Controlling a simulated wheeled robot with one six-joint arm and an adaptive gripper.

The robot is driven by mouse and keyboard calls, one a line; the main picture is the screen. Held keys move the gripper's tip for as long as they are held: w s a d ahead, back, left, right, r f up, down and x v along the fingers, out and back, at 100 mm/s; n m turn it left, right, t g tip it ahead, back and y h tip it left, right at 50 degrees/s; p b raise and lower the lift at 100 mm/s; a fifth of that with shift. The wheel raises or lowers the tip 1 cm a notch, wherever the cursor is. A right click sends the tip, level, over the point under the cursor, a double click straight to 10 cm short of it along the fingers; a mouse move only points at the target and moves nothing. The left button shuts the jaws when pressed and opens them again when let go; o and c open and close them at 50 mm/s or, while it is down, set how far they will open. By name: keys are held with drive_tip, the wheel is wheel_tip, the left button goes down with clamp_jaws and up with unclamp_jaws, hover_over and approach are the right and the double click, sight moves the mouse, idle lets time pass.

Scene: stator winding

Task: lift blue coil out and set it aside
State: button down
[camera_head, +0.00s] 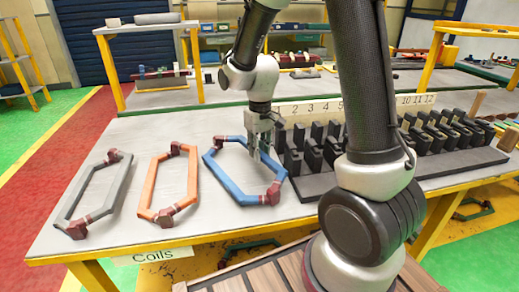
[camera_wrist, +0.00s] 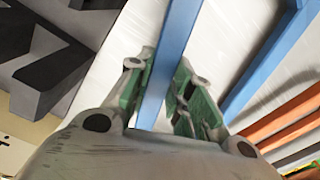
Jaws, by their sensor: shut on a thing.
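The blue coil (camera_head: 222,179) is a long six-sided ring with dark red end pieces, right of the orange and grey coils on the table. My gripper (camera_head: 260,152) points down at its upper right side. In the wrist view, my gripper (camera_wrist: 165,72) has its green-padded fingers on either side of one straight blue bar of the blue coil (camera_wrist: 173,42), shut on it. Another blue bar runs to the right. The coil looks nearly flat and low over the table; whether it touches the top I cannot tell.
The orange coil (camera_head: 192,182) and grey coil (camera_head: 84,188) lie to the left on the pale table (camera_head: 135,134), near a "Coils" label (camera_head: 163,254). A black slotted block row (camera_head: 312,184) with a numbered strip stands close on the right. Table surface is bare behind the coils.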

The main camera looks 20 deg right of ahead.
drive_tip(key=shift+f, duration=0.5)
drive_tip(key=c, duration=1.2)
unclamp_jaws()
wheel_tip(320, 180, up, 12)
drive_tip(key=s+d+r+t, duration=0.1)
drive_tip(key=s+d+r, duration=0.1)
drive_tip(key=s, duration=0.4)
drive_tip(key=s+d+r+m+t, duration=0.1)
drive_tip(key=s+d+r+t, duration=0.1)
drive_tip(key=s, duration=0.5)
drive_tip(key=s+d+r+m+t, duration=0.1)
drive_tip(key=s+d+r, duration=0.3)
drive_tip(key=s, duration=0.3)
drive_tip(key=shift+s+d+r, duration=0.2)
drive_tip(key=shift+r, duration=0.1)
drive_tip(key=shift+c, duration=0.4)
